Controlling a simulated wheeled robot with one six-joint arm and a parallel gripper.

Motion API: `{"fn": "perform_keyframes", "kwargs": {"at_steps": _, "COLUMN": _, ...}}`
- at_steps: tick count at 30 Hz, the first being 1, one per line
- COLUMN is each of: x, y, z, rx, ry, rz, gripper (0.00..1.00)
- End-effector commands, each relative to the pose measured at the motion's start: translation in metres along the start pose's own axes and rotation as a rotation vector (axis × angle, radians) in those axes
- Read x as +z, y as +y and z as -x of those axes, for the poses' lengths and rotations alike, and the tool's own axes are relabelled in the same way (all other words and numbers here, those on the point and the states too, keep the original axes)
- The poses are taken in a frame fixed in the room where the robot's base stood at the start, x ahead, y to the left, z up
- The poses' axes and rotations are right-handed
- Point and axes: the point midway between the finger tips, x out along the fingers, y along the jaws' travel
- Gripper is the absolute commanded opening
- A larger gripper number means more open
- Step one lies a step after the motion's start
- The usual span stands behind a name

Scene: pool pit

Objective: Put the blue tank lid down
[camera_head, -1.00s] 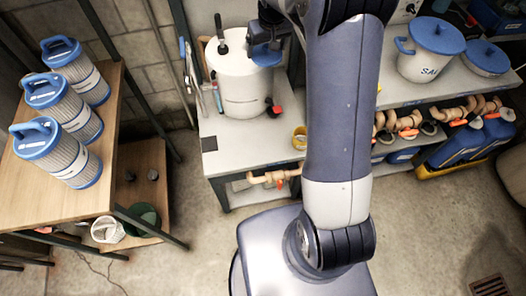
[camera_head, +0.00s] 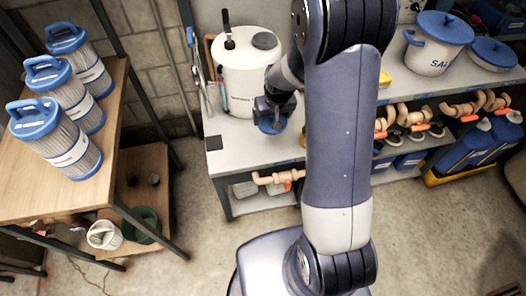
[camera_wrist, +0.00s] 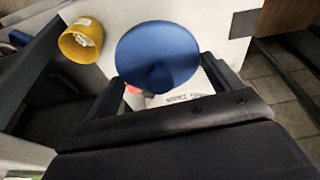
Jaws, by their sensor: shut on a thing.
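The blue tank lid (camera_wrist: 157,52) is a round blue disc held at my gripper's fingertips in the wrist view. In the head view it shows as a small blue patch (camera_head: 270,127) under my gripper (camera_head: 272,112), in front of the white tank and over the bench. My gripper (camera_wrist: 160,78) is shut on the lid. Whether the lid touches the bench top (camera_head: 228,160) cannot be told. The white tank (camera_head: 238,82) stands upright behind the gripper, with a round grey opening on its top. My arm hides part of the bench to the right.
A dark square pad (camera_head: 214,143) lies at the bench's left edge. The bench top left of the lid is clear. Several blue-capped filters (camera_head: 53,135) stand on the wooden table at left.

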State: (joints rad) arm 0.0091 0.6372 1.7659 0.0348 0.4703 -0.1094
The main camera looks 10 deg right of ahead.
Motion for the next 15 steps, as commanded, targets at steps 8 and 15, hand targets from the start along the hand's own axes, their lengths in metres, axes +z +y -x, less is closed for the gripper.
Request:
{"fn": "perform_keyframes", "kwargs": {"at_steps": 8, "x": -0.010, "y": 0.001, "z": -0.048, "rx": -0.015, "ry": 0.003, "rz": 0.051, "gripper": 0.64}}
{"fn": "perform_keyframes", "kwargs": {"at_steps": 15, "x": -0.021, "y": 0.002, "z": -0.070, "rx": -0.030, "ry": 0.005, "rz": 0.094, "gripper": 0.64}}
